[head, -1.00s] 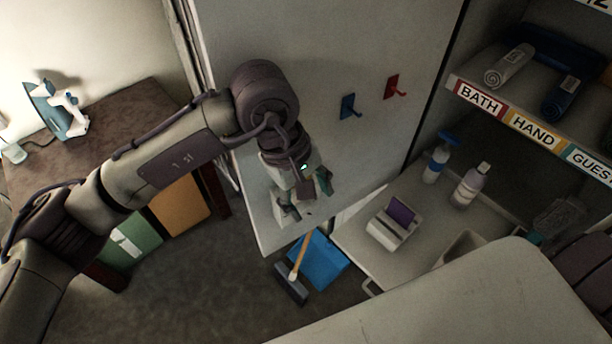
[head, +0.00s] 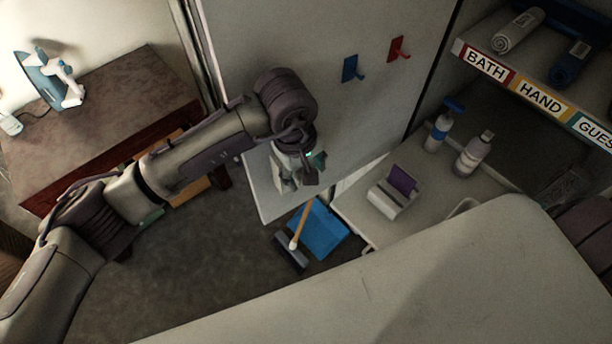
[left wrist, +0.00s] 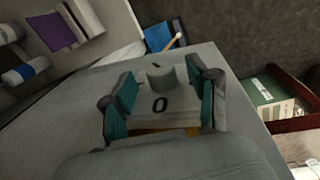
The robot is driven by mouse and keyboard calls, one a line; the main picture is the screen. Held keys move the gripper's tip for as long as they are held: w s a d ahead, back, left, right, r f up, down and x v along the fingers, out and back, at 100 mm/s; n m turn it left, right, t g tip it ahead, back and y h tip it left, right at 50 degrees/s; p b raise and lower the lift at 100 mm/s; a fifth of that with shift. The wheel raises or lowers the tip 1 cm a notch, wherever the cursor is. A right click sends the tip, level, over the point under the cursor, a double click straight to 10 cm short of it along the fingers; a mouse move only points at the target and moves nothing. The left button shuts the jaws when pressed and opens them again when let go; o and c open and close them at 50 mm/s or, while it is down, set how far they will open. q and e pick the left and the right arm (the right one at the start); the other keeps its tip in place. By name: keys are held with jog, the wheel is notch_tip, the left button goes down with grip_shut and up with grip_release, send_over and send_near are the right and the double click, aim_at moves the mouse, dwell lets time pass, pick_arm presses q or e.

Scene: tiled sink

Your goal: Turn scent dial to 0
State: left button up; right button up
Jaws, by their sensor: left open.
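The scent dial (left wrist: 160,78) is a short grey round knob on a pale grey panel (left wrist: 70,110). A dark "0" is printed on the panel beside it, and a small dark tick shows on its other side. My left gripper (left wrist: 161,88) is open, its two teal-padded fingers on either side of the knob. I cannot tell whether the pads touch it. In the head view my left gripper (head: 298,182) is over the panel (head: 268,205) and hides the knob. My right gripper is not in view.
A counter to the right holds a white box with a purple piece (head: 397,192) and two bottles. A desk with an iron (head: 52,78) stands at left.

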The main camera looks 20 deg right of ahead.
pick_arm(q)
jog(key=shift+d+f, duration=0.1)
jog(key=shift+f, duration=0.65)
grip_shut()
jog(key=shift+f+b, duration=0.15)
jog(key=shift+b, duration=0.45)
jog(key=h+b, duration=0.2)
jog(key=b, duration=0.5)
jog(key=t+h+b, duration=0.1)
jog(key=h+b, duration=0.1)
jog(key=b, duration=0.5)
jog(key=h+b, duration=0.2)
jog(key=b, duration=0.5)
jog(key=shift+s+a+f+b, duration=0.1)
jog(key=shift+a+f+b, duration=0.2)
jog(key=shift+a+f, duration=0.1)
jog(key=shift+r+h+b, duration=0.25)
jog(key=shift+h+b, duration=0.15)
jog(key=shift+b, duration=0.3)
jog(key=shift+r, duration=0.15)
